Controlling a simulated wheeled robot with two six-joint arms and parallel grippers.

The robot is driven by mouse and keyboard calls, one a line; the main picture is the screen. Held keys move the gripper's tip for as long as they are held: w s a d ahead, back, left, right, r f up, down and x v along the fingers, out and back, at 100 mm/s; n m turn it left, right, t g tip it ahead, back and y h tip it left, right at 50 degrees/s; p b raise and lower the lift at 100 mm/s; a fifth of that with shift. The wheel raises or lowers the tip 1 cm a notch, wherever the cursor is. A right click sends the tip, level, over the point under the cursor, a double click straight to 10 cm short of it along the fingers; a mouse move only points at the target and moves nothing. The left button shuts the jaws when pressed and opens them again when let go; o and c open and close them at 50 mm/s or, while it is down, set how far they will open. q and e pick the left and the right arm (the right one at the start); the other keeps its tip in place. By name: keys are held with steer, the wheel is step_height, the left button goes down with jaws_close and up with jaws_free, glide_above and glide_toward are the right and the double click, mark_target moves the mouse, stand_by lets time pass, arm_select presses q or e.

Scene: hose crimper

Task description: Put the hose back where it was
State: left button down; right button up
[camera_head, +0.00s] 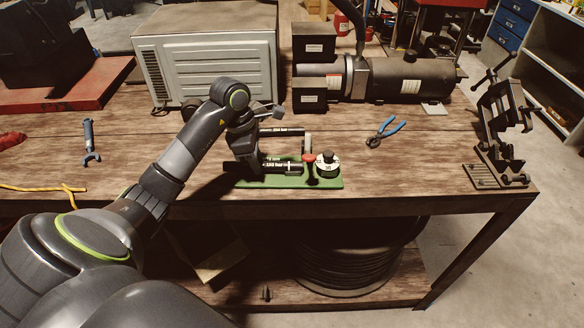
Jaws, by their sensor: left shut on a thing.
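My left arm reaches over the bench from the left, and its gripper (254,168) points down at the left end of a small green base (325,184). It is shut on a short black hose (277,166) with a pale printed label and a metal fitting at its right end. The hose lies level, low over the green base, pointing right at a red knob (310,158) and a round dial (328,166). I cannot tell whether the hose touches the base. The wrist partly hides the hose's left part. My right gripper is out of view.
A similar dark labelled bar (282,132) lies just behind the green base. The crimper machine (400,75) and a grey ribbed box (205,50) stand at the back. Blue-handled pliers (384,132) and a metal stand (500,130) are right. Bare bench lies between them.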

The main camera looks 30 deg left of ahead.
mark_target(261, 163)
arm_select(q)
steer(key=shift+r, duration=0.1)
steer(key=shift+w+d+p+v, duration=0.15)
steer(key=shift+p+v, duration=0.15)
steer(key=shift+v, duration=0.45)
steer(key=shift+d+p+v, duration=0.1)
steer(key=shift+p+v, duration=0.25)
steer(key=shift+v, duration=0.4)
steer(key=shift+w+d+p+v, duration=0.15)
steer(key=shift+p+v, duration=0.15)
steer(key=shift+v, duration=0.45)
steer(key=shift+d+p+v, duration=0.2)
steer(key=shift+p+v, duration=0.5)
steer(key=shift+v, duration=0.5)
